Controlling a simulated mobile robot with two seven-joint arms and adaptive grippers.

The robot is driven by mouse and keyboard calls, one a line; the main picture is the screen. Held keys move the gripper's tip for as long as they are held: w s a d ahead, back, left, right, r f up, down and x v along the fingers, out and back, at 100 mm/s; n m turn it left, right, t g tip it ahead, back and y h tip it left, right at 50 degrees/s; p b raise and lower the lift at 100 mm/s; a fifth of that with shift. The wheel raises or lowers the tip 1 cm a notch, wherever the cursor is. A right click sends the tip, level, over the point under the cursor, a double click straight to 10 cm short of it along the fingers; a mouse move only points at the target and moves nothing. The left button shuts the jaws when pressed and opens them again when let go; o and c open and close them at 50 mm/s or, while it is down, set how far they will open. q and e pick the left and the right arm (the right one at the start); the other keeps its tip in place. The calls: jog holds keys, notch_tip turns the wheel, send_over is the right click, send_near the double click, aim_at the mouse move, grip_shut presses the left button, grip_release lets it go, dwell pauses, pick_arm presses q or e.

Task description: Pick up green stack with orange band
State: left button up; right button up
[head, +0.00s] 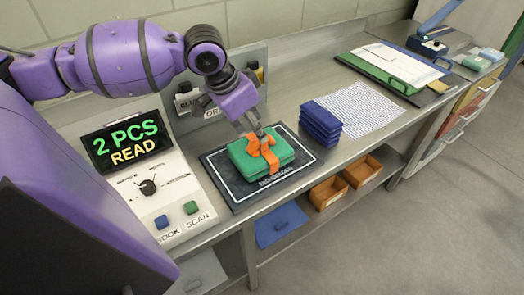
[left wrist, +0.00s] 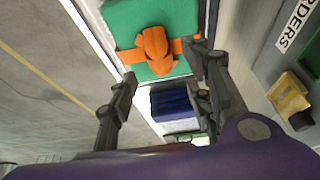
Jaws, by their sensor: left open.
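A green stack (head: 248,158) with an orange band (head: 266,152) tied in a knot on top lies on a dark pad (head: 222,185) on the metal bench. My left gripper (head: 262,138) is at the stack's far side in the head view, close to the knot. In the left wrist view the green stack (left wrist: 178,16) and its orange knot (left wrist: 152,48) show beyond my left gripper (left wrist: 160,82), whose fingers are spread with nothing between them. I cannot tell whether a finger touches the band. My right gripper is in neither view.
A blue folded stack (head: 320,122) stands right of the pad, beside a patterned white sheet (head: 356,108). A console (head: 150,178) with a screen reading "2 PCS READ" (head: 127,140) is on the left. Orange bins (head: 328,192) sit on the lower shelf.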

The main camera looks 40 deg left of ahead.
aim_at(261, 148)
pick_arm(q)
jog(key=x, duration=0.4)
jog(key=shift+f, duration=0.2)
jog(key=c, duration=0.9)
grip_shut()
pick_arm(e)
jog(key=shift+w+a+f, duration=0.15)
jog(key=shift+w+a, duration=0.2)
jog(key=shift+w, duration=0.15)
pick_arm(q)
jog(key=shift+w+r, duration=0.1)
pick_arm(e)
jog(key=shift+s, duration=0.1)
